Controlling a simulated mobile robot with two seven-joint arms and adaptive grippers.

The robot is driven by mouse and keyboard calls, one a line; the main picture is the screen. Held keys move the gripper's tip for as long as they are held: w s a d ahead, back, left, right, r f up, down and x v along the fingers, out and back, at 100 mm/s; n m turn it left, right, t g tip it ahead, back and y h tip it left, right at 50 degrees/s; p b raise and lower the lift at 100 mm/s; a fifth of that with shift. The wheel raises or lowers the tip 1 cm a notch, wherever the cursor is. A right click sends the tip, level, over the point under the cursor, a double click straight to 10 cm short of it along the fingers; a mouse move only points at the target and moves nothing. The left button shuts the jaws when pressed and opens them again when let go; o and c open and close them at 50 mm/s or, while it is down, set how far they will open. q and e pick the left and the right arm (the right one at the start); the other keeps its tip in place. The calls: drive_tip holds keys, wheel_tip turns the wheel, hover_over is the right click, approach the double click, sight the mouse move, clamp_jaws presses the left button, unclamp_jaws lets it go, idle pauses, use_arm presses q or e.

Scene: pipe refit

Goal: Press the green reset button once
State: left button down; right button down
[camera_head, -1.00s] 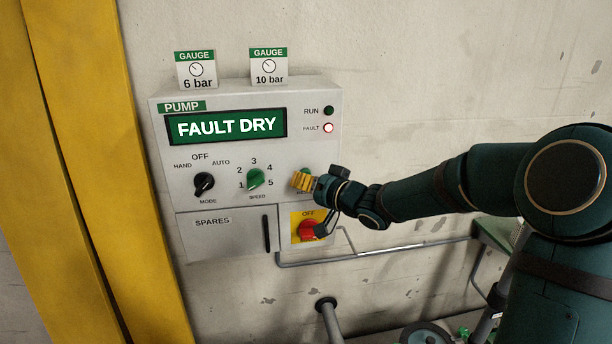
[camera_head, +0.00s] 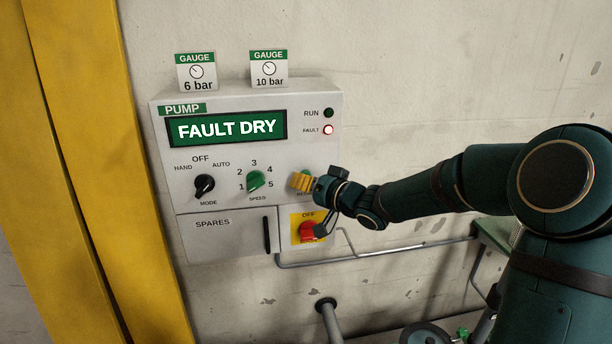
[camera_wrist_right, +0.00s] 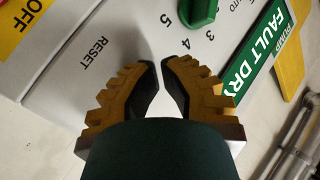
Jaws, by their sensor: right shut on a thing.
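The green reset button (camera_head: 306,171) sits on the lower right of the grey pump panel (camera_head: 224,95). Only a sliver of it shows above my right gripper (camera_head: 299,181), whose yellow fingers are at it. In the right wrist view the fingers (camera_wrist_right: 161,80) are close together over the panel, beside the RESET label (camera_wrist_right: 97,53), and the button is hidden there. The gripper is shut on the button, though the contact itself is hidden. The display (camera_head: 227,129) reads FAULT DRY. The fault lamp (camera_head: 328,130) is lit and the run lamp (camera_head: 328,112) is dark. My left gripper is not in view.
The green speed knob (camera_head: 255,181) and black mode knob (camera_head: 204,185) are left of the gripper. The red OFF switch (camera_head: 308,231) is just below it. A SPARES door (camera_head: 225,238) is lower left. A yellow post (camera_head: 95,170) stands at left, and pipes run below.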

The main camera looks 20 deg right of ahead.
drive_tip(key=shift+w+d+p, duration=0.15)
drive_tip(key=shift+w+p, duration=0.25)
drive_tip(key=shift+w, duration=0.2)
idle(0.8)
drive_tip(key=shift+s, duration=0.1)
drive_tip(key=shift+s+a, duration=0.2)
drive_tip(key=shift+s, duration=0.6)
drive_tip(key=s, duration=0.2)
drive_tip(key=s+a, duration=0.1)
drive_tip(key=s, duration=0.2)
drive_tip(key=shift+a, duration=0.15)
drive_tip(key=shift+w, duration=0.1)
idle(0.9)
